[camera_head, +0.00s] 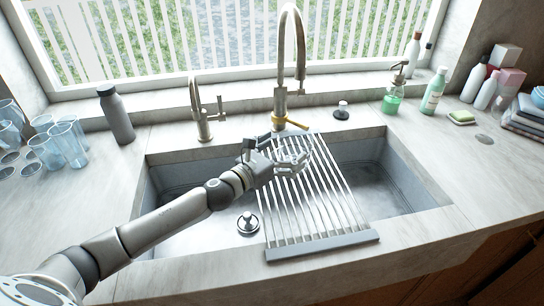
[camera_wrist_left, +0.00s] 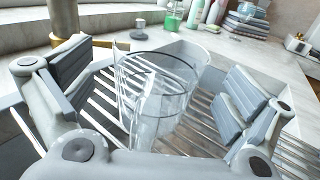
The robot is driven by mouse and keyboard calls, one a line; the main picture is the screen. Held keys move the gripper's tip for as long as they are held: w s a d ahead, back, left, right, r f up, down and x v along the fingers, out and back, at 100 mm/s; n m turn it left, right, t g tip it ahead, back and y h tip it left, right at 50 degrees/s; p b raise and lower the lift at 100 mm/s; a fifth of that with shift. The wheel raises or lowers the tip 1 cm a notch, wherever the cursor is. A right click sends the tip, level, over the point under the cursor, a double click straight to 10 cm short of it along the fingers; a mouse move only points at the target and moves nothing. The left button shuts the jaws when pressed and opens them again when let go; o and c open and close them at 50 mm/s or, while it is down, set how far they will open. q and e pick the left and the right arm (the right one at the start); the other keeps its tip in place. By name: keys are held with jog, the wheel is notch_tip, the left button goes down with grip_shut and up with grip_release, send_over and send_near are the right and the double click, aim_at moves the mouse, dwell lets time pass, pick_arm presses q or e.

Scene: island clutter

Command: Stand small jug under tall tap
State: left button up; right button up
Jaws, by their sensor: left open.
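The small jug (camera_wrist_left: 155,105) is clear glass and stands upright on the slatted rack in the left wrist view. It is between the parted fingers of my left gripper (camera_wrist_left: 160,85), with gaps at both sides. In the head view my left gripper (camera_head: 287,156) is over the back part of the rack and mostly hides the jug. The tall tap (camera_head: 280,100) has a high curved spout and a brass-coloured base, just behind my gripper. Its base also shows in the left wrist view (camera_wrist_left: 60,38). My right gripper is not in view.
The slatted rack (camera_head: 318,205) lies across the sink (camera_head: 400,175). A shorter tap (camera_head: 202,115) and a grey bottle (camera_head: 115,115) stand left. Glasses (camera_head: 65,145) fill the far left. A green soap dispenser (camera_head: 393,90) and bottles stand right. The rack's front is clear.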

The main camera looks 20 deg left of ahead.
pick_arm(q)
jog(key=v, duration=1.1)
jog(key=shift+s+a, duration=0.15)
jog(key=shift+s, duration=0.1)
